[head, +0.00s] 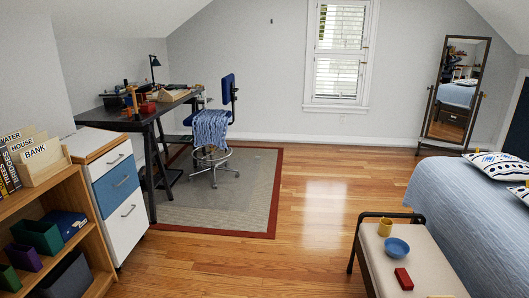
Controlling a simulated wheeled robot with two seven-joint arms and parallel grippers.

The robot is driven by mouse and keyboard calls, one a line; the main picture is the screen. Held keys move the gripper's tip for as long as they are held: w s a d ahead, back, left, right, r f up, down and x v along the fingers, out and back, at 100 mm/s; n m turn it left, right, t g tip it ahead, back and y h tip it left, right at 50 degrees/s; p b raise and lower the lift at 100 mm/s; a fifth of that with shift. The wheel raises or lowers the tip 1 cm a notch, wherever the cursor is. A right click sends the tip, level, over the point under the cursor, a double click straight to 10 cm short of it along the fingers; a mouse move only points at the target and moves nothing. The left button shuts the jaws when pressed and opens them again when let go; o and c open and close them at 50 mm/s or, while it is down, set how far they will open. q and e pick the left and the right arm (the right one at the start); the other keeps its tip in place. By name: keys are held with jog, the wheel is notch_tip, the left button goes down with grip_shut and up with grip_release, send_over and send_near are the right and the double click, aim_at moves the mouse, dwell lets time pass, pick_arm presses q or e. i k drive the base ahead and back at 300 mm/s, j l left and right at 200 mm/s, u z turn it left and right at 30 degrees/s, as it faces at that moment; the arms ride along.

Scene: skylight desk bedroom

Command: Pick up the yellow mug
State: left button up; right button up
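A yellow mug (385,228) stands upright on the far end of a light padded bench (437,276) at the lower right of the head view. It is a little behind and left of a blue bowl (397,247). A small red box (403,279) lies nearer on the same bench. Neither of my grippers is in view.
A bed (451,194) is right of the bench. A dark desk (133,115) with a blue chair (212,130) stands at the left. A drawer cabinet (106,190) and bookshelf (84,228) are at near left. The wood floor (299,236) in the middle is clear.

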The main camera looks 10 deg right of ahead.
aim_at(384, 225)
jog(key=i+l+z, duration=0.15)
jog(key=i+z, duration=0.2)
jog(key=i, duration=0.6)
jog(key=i+z, duration=0.3)
jog(key=i, duration=0.65)
jog(key=i+z, duration=0.2)
jog(key=i, duration=0.35)
jog(key=i+j+z, duration=0.15)
jog(key=i, duration=0.4)
jog(key=i+l+z, duration=0.1)
jog(key=i+z, duration=0.9)
